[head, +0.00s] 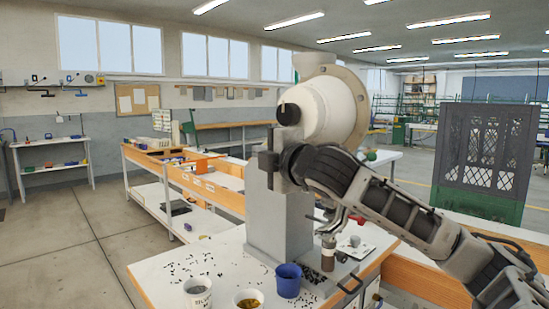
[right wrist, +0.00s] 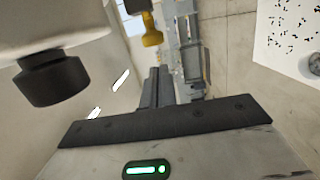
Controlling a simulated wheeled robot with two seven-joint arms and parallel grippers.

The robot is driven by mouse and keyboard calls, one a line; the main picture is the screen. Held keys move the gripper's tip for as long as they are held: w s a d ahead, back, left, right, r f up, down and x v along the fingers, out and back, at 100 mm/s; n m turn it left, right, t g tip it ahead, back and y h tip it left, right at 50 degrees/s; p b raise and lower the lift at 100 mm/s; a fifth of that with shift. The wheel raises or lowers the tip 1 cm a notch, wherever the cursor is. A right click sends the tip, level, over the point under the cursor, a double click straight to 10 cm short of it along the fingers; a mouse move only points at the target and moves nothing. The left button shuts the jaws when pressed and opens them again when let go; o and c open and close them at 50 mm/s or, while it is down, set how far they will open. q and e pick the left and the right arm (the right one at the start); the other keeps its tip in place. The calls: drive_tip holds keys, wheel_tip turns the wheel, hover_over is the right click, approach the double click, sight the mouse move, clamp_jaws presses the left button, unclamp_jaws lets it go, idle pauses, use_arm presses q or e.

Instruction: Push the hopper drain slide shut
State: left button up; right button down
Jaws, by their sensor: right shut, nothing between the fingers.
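The cream-white hopper (head: 335,105) sits on top of the press's grey body (head: 280,215). A black round part (head: 288,113) sticks out at its left end. In the right wrist view a pale rounded body (right wrist: 45,25) with a black cylinder (right wrist: 52,80) is at the left. A small yellow knob (right wrist: 151,36) under a black block shows at the top; I cannot tell whether it is the drain slide's handle. My right gripper (head: 267,160) is shut and empty, just below the hopper's black part. Its fingers also show in the wrist view (right wrist: 157,75). My left gripper is out of view.
A blue cup (head: 287,280), a white cup (head: 197,292) and a cup with brass-coloured contents (head: 248,299) stand on the white table (head: 150,268). Small dark bits lie scattered there. A dark mesh panel (head: 487,150) stands at the right. My arm hides part of the press.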

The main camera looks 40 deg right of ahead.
use_arm(q)
drive_tip(key=b, duration=0.2)
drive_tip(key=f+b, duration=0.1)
drive_tip(key=b, duration=0.1)
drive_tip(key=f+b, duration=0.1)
drive_tip(key=b, duration=0.1)
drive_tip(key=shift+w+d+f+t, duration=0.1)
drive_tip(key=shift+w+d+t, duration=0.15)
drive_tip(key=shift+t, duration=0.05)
use_arm(e)
drive_tip(key=s+a, duration=0.3)
drive_tip(key=s, duration=0.6)
drive_tip(key=shift+s+a, duration=0.35)
drive_tip(key=shift+s, duration=0.05)
drive_tip(key=shift+f, duration=0.1)
